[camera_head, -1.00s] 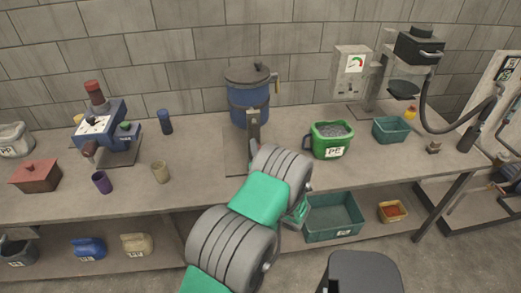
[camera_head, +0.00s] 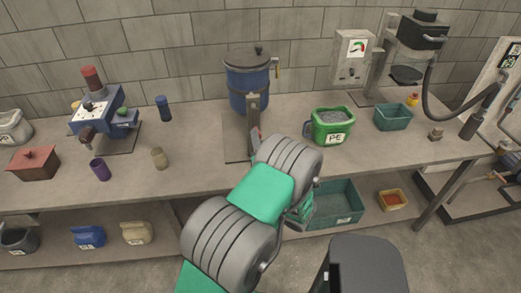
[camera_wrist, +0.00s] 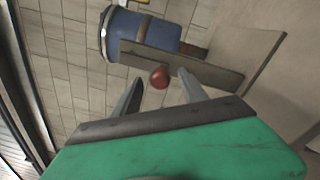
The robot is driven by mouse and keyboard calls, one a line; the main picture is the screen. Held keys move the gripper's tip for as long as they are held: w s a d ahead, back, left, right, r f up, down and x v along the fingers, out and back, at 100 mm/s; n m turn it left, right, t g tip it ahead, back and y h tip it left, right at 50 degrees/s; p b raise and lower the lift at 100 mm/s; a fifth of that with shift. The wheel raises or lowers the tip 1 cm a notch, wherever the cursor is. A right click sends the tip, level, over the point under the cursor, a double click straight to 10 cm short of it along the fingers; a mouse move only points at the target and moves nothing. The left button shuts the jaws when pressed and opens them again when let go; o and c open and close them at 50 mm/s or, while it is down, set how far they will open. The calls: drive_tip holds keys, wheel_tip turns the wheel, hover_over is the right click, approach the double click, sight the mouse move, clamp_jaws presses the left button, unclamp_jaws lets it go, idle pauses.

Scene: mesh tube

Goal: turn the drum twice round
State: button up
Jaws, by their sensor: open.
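A round red knob (camera_wrist: 159,77) shows in front of the bracket. My gripper (camera_wrist: 158,80) is open, with one finger to each side of the knob in the picture; I cannot tell whether either touches it.
A green PE tub (camera_head: 331,126) of grey granules stands right of the drum, with a teal bin (camera_head: 393,117) beyond it. A blue machine (camera_head: 97,110) and small cups (camera_head: 160,158) stand to the left. A larger teal crate (camera_head: 335,205) sits below the bench.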

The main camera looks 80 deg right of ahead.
drive_tip(key=b+v, duration=0.2)
drive_tip(key=v, duration=0.1)
drive_tip(key=shift+a, duration=0.4)
